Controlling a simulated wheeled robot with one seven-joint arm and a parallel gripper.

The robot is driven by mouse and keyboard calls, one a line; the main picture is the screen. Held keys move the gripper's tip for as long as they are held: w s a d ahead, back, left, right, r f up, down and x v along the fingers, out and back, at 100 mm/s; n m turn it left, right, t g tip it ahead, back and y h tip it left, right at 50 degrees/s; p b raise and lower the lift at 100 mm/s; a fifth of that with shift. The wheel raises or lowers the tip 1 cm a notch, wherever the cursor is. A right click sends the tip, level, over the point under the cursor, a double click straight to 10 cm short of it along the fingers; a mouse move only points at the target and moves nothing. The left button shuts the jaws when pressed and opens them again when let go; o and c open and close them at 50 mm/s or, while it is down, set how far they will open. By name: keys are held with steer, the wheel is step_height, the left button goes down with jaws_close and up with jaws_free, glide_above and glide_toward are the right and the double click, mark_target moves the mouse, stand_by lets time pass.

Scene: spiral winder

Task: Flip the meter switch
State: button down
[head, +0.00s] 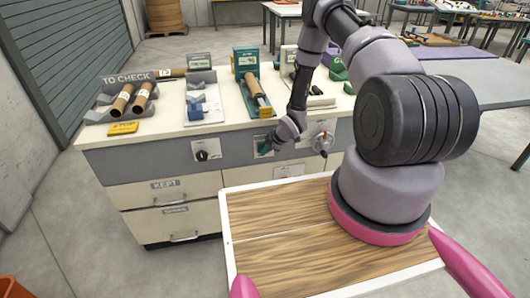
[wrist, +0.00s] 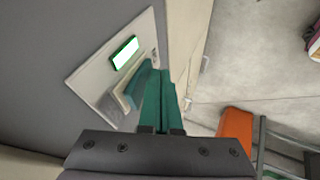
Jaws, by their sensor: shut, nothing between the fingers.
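In the wrist view a pale switch plate (wrist: 88,82) is on the grey panel, with a lit white window (wrist: 125,53) edged in green. Below the window a cream and teal rocker (wrist: 118,101) stands out from the plate. My gripper (wrist: 163,90) has green fingers that are shut and empty, close to the right of the rocker. I cannot tell whether they touch it. No label reading "meter" is legible.
A black knob (head: 202,155) is left of my gripper on the strip, and a red-marked dial panel (head: 323,140) is to its right. The worktop (head: 172,126) above holds several tubes and fixtures. Drawers (head: 168,193) are below. The wrist view shows an orange object (wrist: 236,124) at lower right.

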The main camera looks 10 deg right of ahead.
steer(key=shift+r, duration=0.1)
steer(key=shift+r, duration=0.75)
